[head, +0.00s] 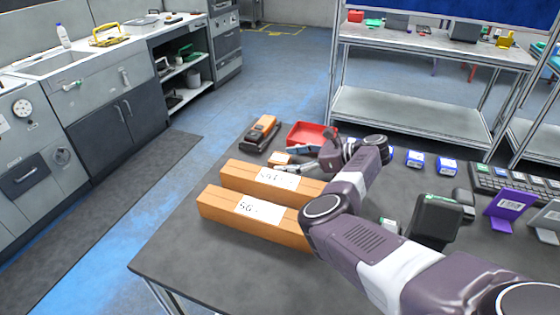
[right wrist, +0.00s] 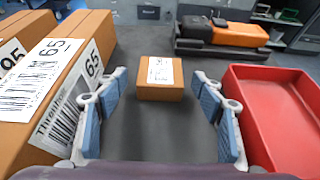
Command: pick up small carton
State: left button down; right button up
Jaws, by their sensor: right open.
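The small carton (right wrist: 160,78) is a brown box with a white label on top. In the right wrist view it sits on the dark table between and just beyond the fingertips. In the head view it shows as a small orange-brown box (head: 279,159) beyond the long cartons. My right gripper (head: 290,159) is open and empty, low over the table; its two blue-padded fingers (right wrist: 160,88) stand wide apart, one on each side of the line to the carton. My left gripper is not in view.
Two long brown cartons (head: 235,177) (head: 222,208) lie left of the gripper. A red tray (head: 305,132) is close on its right in the wrist view. An orange and black device (head: 262,132) lies behind the small carton. A black scanner (head: 437,219) stands at the right.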

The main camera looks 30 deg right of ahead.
jog(key=shift+x, duration=1.05)
jog(key=c, duration=1.3)
jog(key=shift+d, duration=0.1)
jog(key=shift+c, duration=0.3)
jog(key=shift+r, duration=0.15)
